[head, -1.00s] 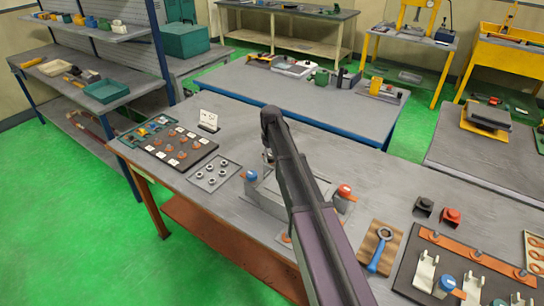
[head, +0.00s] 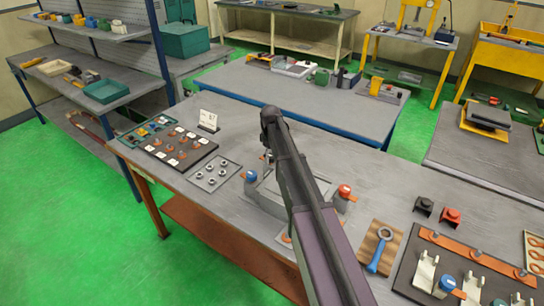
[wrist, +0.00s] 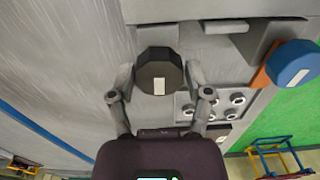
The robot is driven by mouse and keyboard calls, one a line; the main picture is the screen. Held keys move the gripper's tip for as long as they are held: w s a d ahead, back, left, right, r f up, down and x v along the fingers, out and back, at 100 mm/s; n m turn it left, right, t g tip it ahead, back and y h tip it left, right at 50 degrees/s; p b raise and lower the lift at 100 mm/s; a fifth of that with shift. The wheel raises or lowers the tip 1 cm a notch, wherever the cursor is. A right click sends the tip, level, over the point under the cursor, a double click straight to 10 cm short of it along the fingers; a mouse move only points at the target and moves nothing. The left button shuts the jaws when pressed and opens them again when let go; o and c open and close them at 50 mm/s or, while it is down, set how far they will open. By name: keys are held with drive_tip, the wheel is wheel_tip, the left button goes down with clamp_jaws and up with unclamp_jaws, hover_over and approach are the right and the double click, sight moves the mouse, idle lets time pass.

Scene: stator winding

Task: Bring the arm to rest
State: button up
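My arm (head: 305,205) reaches over the near workbench in the head view, and it hides much of my gripper there. In the wrist view my gripper (wrist: 160,80) has its two fingers apart, one on each side of a dark faceted round part (wrist: 158,66) with a small white label. The fingers look close to its sides; I cannot tell whether they touch it or whether it stands on the bench. A grey fixture (head: 264,205) lies under the arm, with a blue-capped part (head: 250,175) at its left and a red-capped part (head: 344,191) at its right.
A grey plate with several rings (head: 213,174) and a dark tray of small parts (head: 178,147) lie to the left, with a white sign (head: 208,119) behind. A wooden board with a blue wrench (head: 379,247) lies at right. The blue-edged bench behind (head: 290,100) has a clear middle.

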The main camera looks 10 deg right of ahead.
drive_tip(key=shift+o, duration=1.4)
